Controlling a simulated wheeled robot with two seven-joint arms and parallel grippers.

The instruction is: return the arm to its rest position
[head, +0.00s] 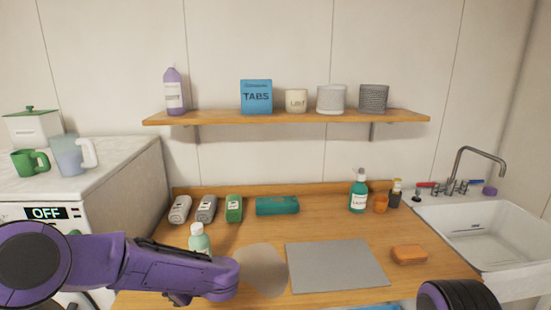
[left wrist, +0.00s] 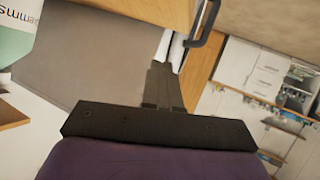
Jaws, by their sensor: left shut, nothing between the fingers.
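My left arm (head: 165,268) is purple and comes in from the left in the head view, low over the front left of the wooden counter. Its fingers do not show clearly there. In the left wrist view my left gripper (left wrist: 161,72) is shut, its dark fingers together with nothing between them. A dark and purple part of my right arm (head: 458,295) shows at the bottom right of the head view. My right gripper is out of view.
A pale green bottle (head: 199,238) stands just behind my left arm. A grey round mat (head: 262,270), a grey rectangular mat (head: 336,266) and an orange sponge (head: 408,254) lie on the counter (head: 320,227). A sink (head: 485,230) is at the right, a shelf (head: 290,118) above.

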